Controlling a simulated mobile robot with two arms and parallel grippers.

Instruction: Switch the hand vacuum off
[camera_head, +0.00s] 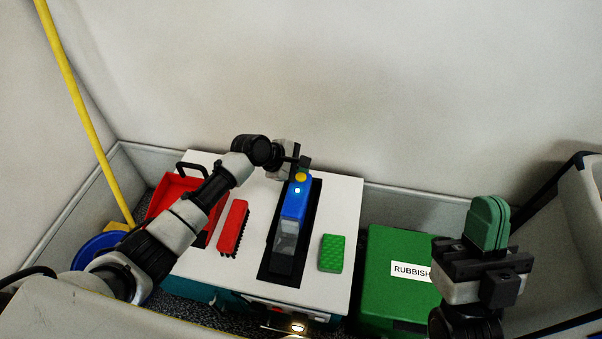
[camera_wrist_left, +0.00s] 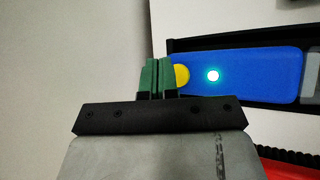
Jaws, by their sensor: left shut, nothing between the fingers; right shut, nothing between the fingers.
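The blue hand vacuum (camera_head: 295,198) lies in a black tray (camera_head: 272,265) on the white table top, its clear grey nozzle toward me. Its yellow button (camera_head: 300,177) is at the far end, and a small light beside it glows. In the left wrist view the light (camera_wrist_left: 213,76) is bright cyan and the yellow button (camera_wrist_left: 181,76) is partly hidden by my fingertips. My left gripper (camera_head: 304,163) is shut and empty at the button; I cannot tell whether it touches. My right gripper (camera_head: 487,222) is shut and empty, held up at the right.
A red brush (camera_head: 233,228) and a red dustpan (camera_head: 168,196) lie left of the vacuum. A green sponge (camera_head: 331,253) lies right of it. A green rubbish box (camera_head: 388,246), a blue bucket (camera_head: 90,249) and a yellow pole (camera_head: 84,112) stand around the table.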

